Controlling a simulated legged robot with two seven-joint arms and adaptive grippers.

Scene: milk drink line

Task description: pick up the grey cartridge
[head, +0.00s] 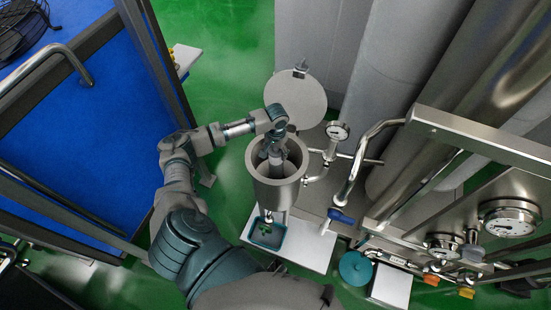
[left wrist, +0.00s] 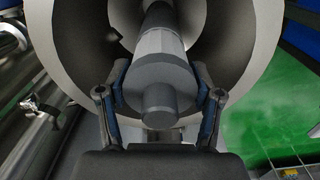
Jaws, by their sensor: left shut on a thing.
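The grey cartridge (left wrist: 160,72) stands inside the open steel housing (head: 262,182). In the left wrist view it is a grey cylinder with a narrower round knob at its near end. My left gripper (left wrist: 160,103) is shut on the cartridge, with one finger on each side of its near end. In the head view the gripper (head: 274,150) reaches down into the housing's mouth, and the cartridge (head: 277,168) shows only in part below it. The cartridge's lower end is hidden inside the housing. My right gripper is not in view.
The housing's round lid (head: 296,100) is swung open behind it. A pressure gauge (head: 337,131) and pipes stand close on the right. A teal tray (head: 268,236) sits below in front. A blue-panelled frame (head: 85,135) is at the left, with green floor between.

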